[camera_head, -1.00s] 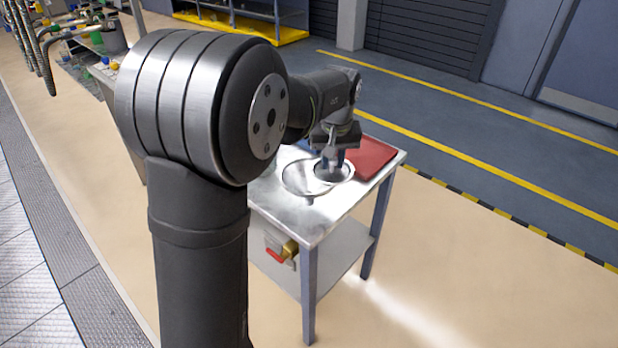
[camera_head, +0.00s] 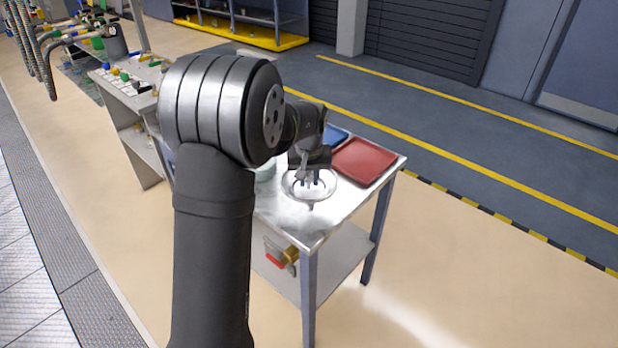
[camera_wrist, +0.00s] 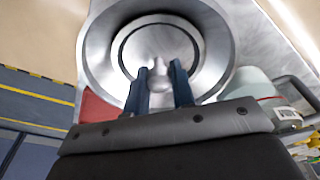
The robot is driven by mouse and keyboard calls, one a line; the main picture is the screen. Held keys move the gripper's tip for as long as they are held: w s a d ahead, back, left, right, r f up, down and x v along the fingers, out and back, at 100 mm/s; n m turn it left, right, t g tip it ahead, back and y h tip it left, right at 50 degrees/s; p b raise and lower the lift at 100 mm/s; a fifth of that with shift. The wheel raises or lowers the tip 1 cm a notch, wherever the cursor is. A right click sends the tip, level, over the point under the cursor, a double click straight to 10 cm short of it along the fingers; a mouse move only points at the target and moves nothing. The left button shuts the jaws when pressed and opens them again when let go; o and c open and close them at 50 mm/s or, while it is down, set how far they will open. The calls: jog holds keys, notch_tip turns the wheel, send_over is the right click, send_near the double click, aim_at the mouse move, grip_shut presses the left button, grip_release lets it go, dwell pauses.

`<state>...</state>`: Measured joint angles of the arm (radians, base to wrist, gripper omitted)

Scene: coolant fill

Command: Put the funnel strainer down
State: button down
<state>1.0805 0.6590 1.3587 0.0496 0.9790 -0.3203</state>
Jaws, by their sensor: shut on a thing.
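The funnel strainer (camera_head: 309,196) is a round, shiny metal dish with a wide rim, over the steel table (camera_head: 335,206). My gripper (camera_head: 313,183) points down into it. In the wrist view, the funnel strainer (camera_wrist: 101,62) fills the upper middle, with a darker ring inside its rim. There, my gripper's two blue fingers (camera_wrist: 157,72) are closed on a small pale metal knob at its centre. I cannot tell whether its underside touches the table top.
A red tray (camera_head: 363,162) lies right of the funnel, with a blue tray (camera_head: 335,135) behind it. A pale jug (camera_wrist: 250,84) with a handle stands close by; my arm partly hides it in the head view. The table's front right is bare. A brass valve (camera_head: 290,254) sits below.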

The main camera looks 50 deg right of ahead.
aim_at(309, 192)
jog(key=shift+f, duration=0.15)
jog(key=c, duration=1.2)
grip_release()
notch_tip(309, 192, up, 12)
jog(key=s+a, duration=0.1)
jog(key=shift+s+a, duration=0.15)
